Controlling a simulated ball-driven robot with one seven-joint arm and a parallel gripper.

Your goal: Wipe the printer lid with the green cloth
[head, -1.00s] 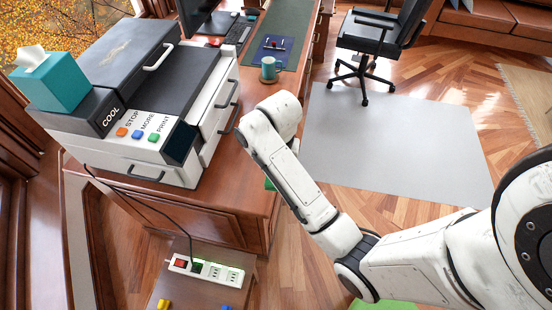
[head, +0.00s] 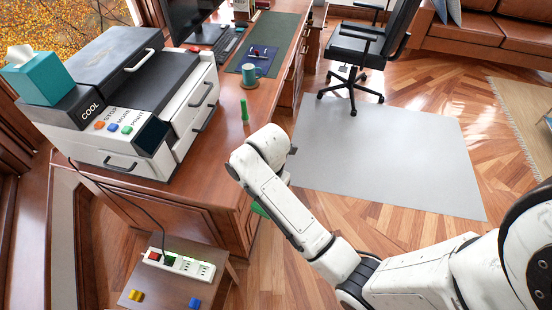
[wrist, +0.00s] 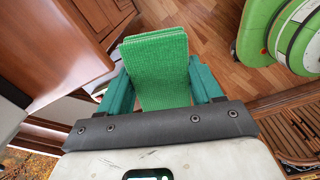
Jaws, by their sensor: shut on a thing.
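The printer (head: 181,105) stands on the desk at the left in the head view, with a dark grey lid (head: 112,50) that has a handle on its right edge. The lid looks shut. In the wrist view, my gripper (wrist: 162,82) has its teal fingers closed on the green cloth (wrist: 155,60), which sticks out beyond the fingers as a ribbed folded pad. In the head view my arm hides most of the gripper; a bit of green shows below the forearm by the desk's side, apart from the printer.
A teal tissue box (head: 40,76) stands on the printer's left part. A teal mug (head: 250,76) and a small upright green object (head: 244,110) stand on the desk (head: 212,155) right of the printer. A power strip (head: 178,263) lies on a low table in front. A chair (head: 362,55) stands beyond.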

